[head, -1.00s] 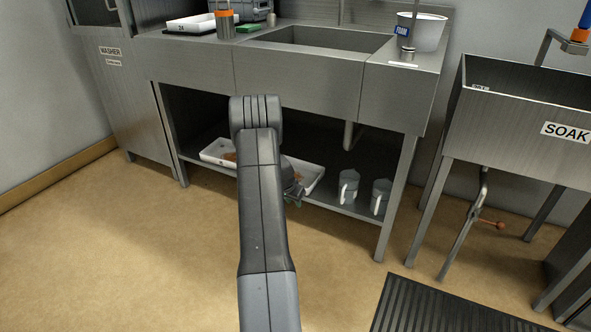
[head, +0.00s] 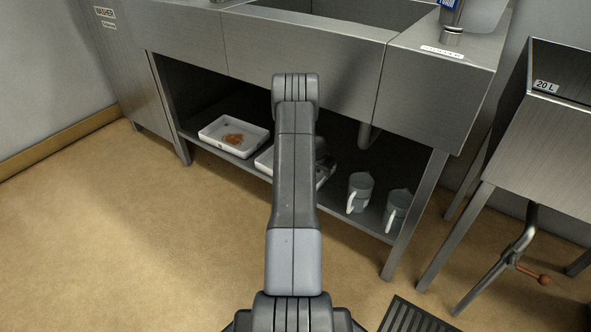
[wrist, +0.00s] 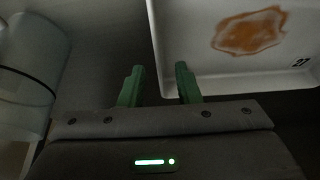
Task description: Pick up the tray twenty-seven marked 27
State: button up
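The tray marked 27 (wrist: 222,65) is white and shallow with an orange-brown stain, in the upper right of the wrist view; its number is at the right edge. My gripper (wrist: 160,68) shows two green fingers, apart and with nothing between them, by the tray's near left corner. Whether they touch the rim I cannot tell. In the head view a white tray (head: 264,160), probably the same one, lies on the low shelf, mostly hidden behind my arm. My gripper is largely hidden there too.
Another stained white tray (head: 210,133) lies to the left on the same shelf (head: 340,219). Two pale jugs, one nearer (head: 360,190) and one farther right (head: 396,210), stand to the right. The sink counter (head: 300,55) hangs over the shelf.

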jog(key=b+x, duration=0.2)
jog(key=x, duration=0.3)
jog(key=shift+s+f, duration=0.1)
jog(key=shift+f, duration=0.1)
jog(key=shift+r, duration=0.1)
grip_shut()
